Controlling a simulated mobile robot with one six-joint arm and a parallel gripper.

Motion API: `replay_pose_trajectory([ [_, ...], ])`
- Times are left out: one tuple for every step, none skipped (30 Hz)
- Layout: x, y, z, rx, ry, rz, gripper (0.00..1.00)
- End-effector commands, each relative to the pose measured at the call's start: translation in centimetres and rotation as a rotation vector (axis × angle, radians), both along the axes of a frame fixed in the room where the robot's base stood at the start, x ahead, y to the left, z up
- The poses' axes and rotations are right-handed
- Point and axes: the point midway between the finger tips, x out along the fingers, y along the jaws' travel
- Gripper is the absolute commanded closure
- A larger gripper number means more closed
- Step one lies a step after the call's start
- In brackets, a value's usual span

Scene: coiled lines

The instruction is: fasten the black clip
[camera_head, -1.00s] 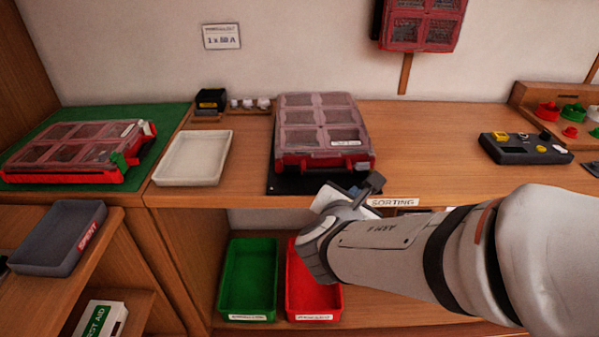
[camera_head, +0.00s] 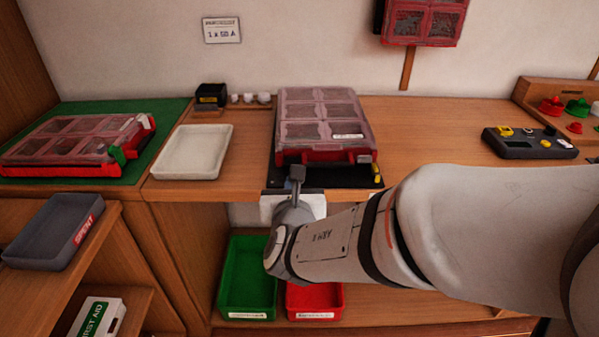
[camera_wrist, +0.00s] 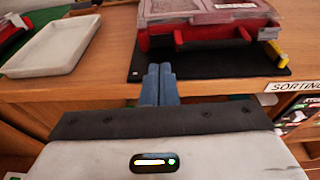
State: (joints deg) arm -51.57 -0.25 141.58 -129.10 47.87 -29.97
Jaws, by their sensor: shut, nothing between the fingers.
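A red case with a clear compartmented lid (camera_head: 322,125) lies on a black mat (camera_head: 335,178) on the bench. Small dark parts show on the red front, but I cannot tell for sure which is the black clip. My gripper (camera_head: 297,172) is in front of the case, left of its middle. In the wrist view its blue-grey fingers (camera_wrist: 158,72) are together and empty, apart from the case.
A white tray (camera_head: 193,152) stands left of the case. A second red case (camera_head: 75,145) with a green clip lies on a green mat farther left. Green (camera_head: 232,310) and red (camera_head: 330,298) bins sit below the bench. A dark control box (camera_head: 530,145) stands at the right.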

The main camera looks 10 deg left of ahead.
Motion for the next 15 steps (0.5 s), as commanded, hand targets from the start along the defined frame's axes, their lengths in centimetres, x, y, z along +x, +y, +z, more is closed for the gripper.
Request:
replay_pose_trajectory([
  [1.0,0.2,-0.4,-0.003,0.000,-0.003,1.00],
  [1.6,0.3,-0.5,-0.002,0.000,-0.005,1.00],
  [2.3,0.5,-0.7,-0.002,0.001,-0.003,1.00],
  [2.8,0.7,-0.8,-0.001,0.001,-0.003,1.00],
  [3.3,0.8,-1.0,-0.003,0.001,-0.002,1.00],
  [3.9,1.0,-1.1,-0.002,0.001,-0.003,1.00],
  [4.3,1.1,-1.2,-0.002,0.002,-0.002,1.00],
  [4.6,1.2,-1.3,-0.002,0.002,-0.002,1.00],
  [5.1,1.3,-1.3,-0.001,0.001,-0.002,1.00],
  [5.4,1.4,-1.4,0.000,0.000,-0.002,1.00],
  [5.6,1.5,-1.4,0.000,0.000,-0.001,1.00],
  [5.9,1.6,-1.5,-0.001,0.001,-0.001,1.00],
  [6.0,1.7,-1.5,-0.001,0.000,0.000,1.00],
  [6.1,1.7,-1.6,-0.001,0.000,0.000,1.00],
  [6.2,1.7,-1.6,-0.001,0.000,0.001,1.00],
])
